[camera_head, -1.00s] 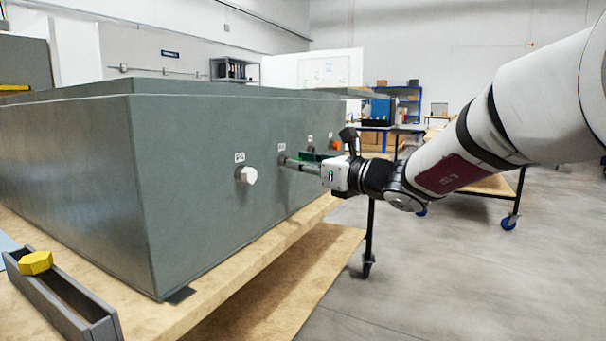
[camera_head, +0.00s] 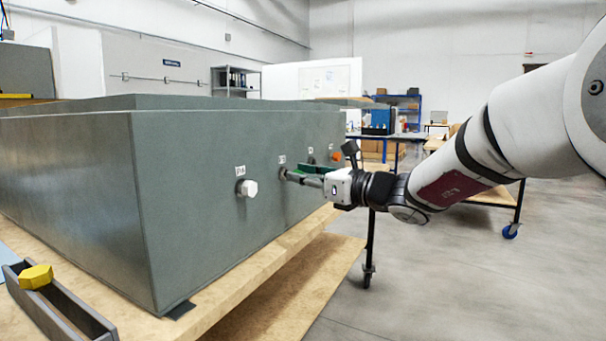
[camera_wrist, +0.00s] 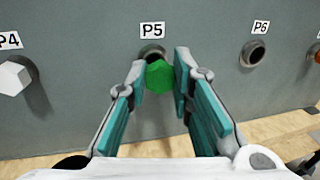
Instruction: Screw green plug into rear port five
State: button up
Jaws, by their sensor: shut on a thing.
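The green plug (camera_wrist: 160,76) is a hexagonal head at the port labelled P5 (camera_wrist: 153,52), in front of the port's dark ring in the wrist view. Its thread and how deep it sits are hidden behind the head. My gripper (camera_wrist: 160,78) is shut on the green plug, one teal-padded finger on each side. In the head view my gripper (camera_head: 292,176) reaches from the right to the face of the grey analyser housing (camera_head: 215,140); its fingers hide the plug there.
A white hexagonal plug (camera_wrist: 15,77) sits in P4, left of P5. Port P6 (camera_wrist: 253,53) is open and empty on the right. An orange plug (camera_head: 336,157) is farther along. A grey holder (camera_head: 75,322) carries a yellow plug (camera_head: 36,277) on the bench.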

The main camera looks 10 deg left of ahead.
jog(key=shift+n+g+y+p, duration=1)
jog(key=shift+n+g+p, duration=0.4)
jog(key=shift+g+p, duration=0.85)
jog(key=shift+w+r+t+p, duration=0.2)
jog(key=shift+t+p, duration=0.05)
jog(key=shift+p, duration=0.55)
jog(key=shift+w+a+p, duration=0.25)
jog(key=shift+a+p, duration=0.1)
jog(key=shift+a, duration=0.25)
dwell(1.5)
jog(key=o, duration=0.3)
grip_shut()
jog(key=shift+m+p, duration=0.3)
jog(key=shift+p, duration=0.3)
